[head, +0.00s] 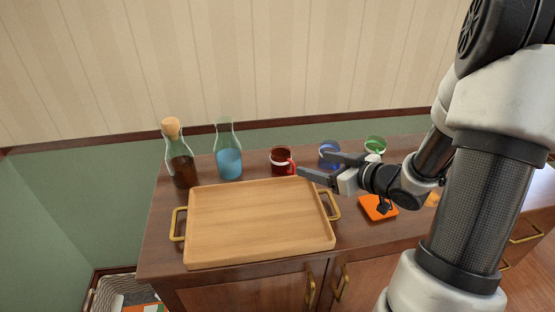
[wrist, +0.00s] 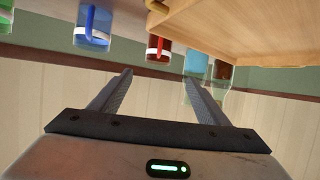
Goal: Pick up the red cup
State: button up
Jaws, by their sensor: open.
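The red cup (head: 279,161) stands upright on the wooden cabinet top, behind the tray, with its handle on the right side. It also shows upside down in the wrist view (wrist: 152,52), at the top middle, beyond my fingertips. My gripper (head: 311,164) is open and empty, to the right of the red cup and pointing left towards it. In the wrist view the two fingers of my gripper (wrist: 157,80) are spread wide, with the cup between their lines of reach. In the head view one fingertip appears close to the cup's handle; I cannot tell whether they touch.
A wooden tray (head: 260,225) with brass handles lies in front of the cup. A blue-liquid carafe (head: 229,163) and a corked dark bottle (head: 183,171) stand left. A blue cup (head: 328,148) and green cup (head: 375,144) stand right. An orange item (head: 376,208) lies under my arm.

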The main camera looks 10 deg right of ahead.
jog(key=b, duration=0.3)
send_near(274, 152)
jog(key=shift+w+a+f, duration=0.2)
jog(key=shift+a+f, duration=0.25)
jog(key=shift+f, duration=0.05)
jog(key=x, duration=0.3)
jog(key=b+x, duration=0.1)
jog(key=x, duration=0.1)
jog(key=shift+w+d+r, duration=0.1)
jog(key=shift+w+d, duration=0.1)
jog(key=shift+d, duration=0.05)
jog(key=c, duration=1.2)
jog(key=shift+r, duration=0.15)
notch_tip(274, 152, up, 10)
jog(key=p, duration=0.3)
